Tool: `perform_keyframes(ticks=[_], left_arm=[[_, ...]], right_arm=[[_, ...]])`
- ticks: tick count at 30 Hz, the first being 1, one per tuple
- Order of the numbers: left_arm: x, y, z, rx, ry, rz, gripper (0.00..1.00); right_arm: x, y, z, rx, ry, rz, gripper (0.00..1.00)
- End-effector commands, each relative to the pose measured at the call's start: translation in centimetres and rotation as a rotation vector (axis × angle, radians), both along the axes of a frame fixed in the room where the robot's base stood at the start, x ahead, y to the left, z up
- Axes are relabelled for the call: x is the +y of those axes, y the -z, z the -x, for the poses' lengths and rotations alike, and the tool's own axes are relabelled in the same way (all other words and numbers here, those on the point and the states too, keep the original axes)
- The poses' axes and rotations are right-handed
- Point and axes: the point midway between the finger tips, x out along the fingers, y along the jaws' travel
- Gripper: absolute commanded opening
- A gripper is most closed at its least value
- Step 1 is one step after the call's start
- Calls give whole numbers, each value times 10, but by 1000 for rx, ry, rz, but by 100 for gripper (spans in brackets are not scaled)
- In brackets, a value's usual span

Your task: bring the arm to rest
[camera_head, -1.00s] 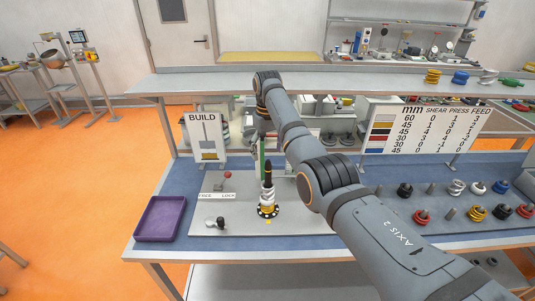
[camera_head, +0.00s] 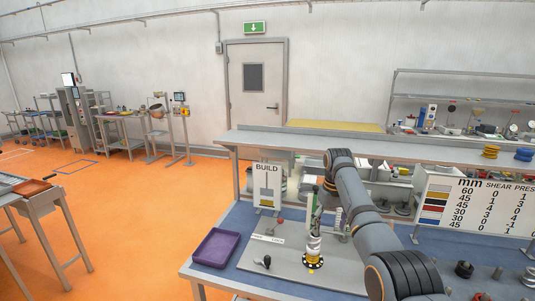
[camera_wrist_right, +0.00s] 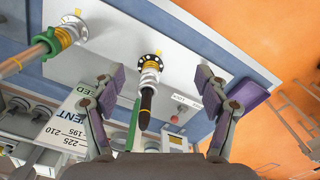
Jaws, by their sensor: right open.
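My right arm comes in from the lower right of the head view, bends over the bench and reaches down behind a small upright stack (camera_head: 313,247). My right gripper (camera_wrist_right: 165,88) is open and empty in the wrist view, one finger on each side of the picture. Between the fingers shows the stack, with a black-and-yellow base, pale rings (camera_wrist_right: 149,67) and a dark tip. I cannot tell the gap between fingers and tip. My left gripper is in neither view.
A purple tray (camera_head: 216,249) lies at the bench's left front. A BUILD sign (camera_head: 267,184) and a table sign (camera_head: 470,205) stand behind. A second post with a copper-coloured rod (camera_wrist_right: 38,50) shows in the wrist view.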

Motion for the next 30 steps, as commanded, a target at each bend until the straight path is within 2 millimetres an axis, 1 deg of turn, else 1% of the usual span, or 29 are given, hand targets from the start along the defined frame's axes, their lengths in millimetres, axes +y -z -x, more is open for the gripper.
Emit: perform_keyframes(ticks=[1, 4, 9, 11, 14, 17, 18, 20, 23, 24, 26, 27, 29, 30], left_arm=[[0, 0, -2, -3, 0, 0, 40], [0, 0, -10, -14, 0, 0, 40], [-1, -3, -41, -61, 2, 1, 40], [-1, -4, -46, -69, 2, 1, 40], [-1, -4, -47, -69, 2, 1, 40], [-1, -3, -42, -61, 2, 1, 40], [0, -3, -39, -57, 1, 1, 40], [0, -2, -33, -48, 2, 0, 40], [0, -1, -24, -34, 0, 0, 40], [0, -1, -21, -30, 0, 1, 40], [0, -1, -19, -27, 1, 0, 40], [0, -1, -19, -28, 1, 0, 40], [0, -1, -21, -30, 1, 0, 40], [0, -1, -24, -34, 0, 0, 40]], right_arm=[[0, 2, 0, 1, 1, 0, 75], [-3, 20, 2, -7, 11, -1, 75], [-8, 48, 6, -23, 29, -3, 75], [-11, 60, 8, -30, 36, -2, 75], [-15, 84, 15, -44, 50, -1, 75], [-21, 111, 27, -62, 66, 1, 75], [-24, 124, 33, -68, 74, 4, 75], [-28, 142, 44, -81, 86, 7, 75], [-36, 178, 73, -109, 105, 17, 75], [-40, 193, 90, -120, 114, 23, 75], [-46, 214, 119, -145, 127, 32, 75], [-49, 226, 141, -160, 132, 39, 75], [-52, 237, 174, -185, 138, 47, 75], [-54, 242, 194, -201, 140, 53, 75]])
